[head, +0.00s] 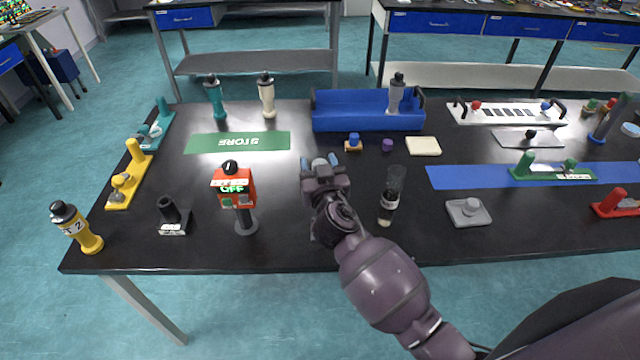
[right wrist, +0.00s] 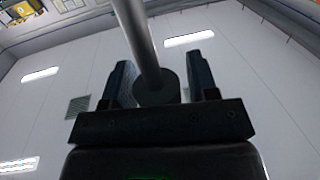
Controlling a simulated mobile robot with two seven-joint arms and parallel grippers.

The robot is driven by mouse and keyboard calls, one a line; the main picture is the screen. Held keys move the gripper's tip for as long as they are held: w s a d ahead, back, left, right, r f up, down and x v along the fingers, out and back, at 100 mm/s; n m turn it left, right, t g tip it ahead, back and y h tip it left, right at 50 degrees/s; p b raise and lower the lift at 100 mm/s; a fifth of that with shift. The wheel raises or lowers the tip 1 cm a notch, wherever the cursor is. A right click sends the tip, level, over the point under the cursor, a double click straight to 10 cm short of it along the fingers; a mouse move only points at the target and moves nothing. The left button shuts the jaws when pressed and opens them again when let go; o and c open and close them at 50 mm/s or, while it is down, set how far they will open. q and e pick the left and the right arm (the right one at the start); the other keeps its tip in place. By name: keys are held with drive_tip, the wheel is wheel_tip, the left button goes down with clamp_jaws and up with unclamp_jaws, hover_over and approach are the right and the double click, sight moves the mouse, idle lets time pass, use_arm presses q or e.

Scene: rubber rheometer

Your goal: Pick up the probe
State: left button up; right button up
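My right gripper (head: 321,162) is over the middle of the table, its two fingers standing apart. In the right wrist view the fingers (right wrist: 162,82) flank a dark round piece with a grey metal rod (right wrist: 138,40) running up and out of the picture. I cannot tell whether the fingers press on it, or whether it is the probe. Right of my forearm is a slim dark piece with a meshed upper part, a label and a pale lower tip (head: 391,195); it could be the probe. My left gripper is not in view.
An orange-red box on a stand (head: 234,186) and a black holder (head: 172,215) stand to the left. A blue tray (head: 367,119) lies behind the gripper. A grey block (head: 468,211) and blue strip (head: 455,177) lie to the right. The front-right table edge is fairly clear.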

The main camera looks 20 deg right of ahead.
drive_tip(key=c, duration=0.7)
drive_tip(key=shift+r, duration=0.1)
drive_tip(key=shift+c, duration=0.2)
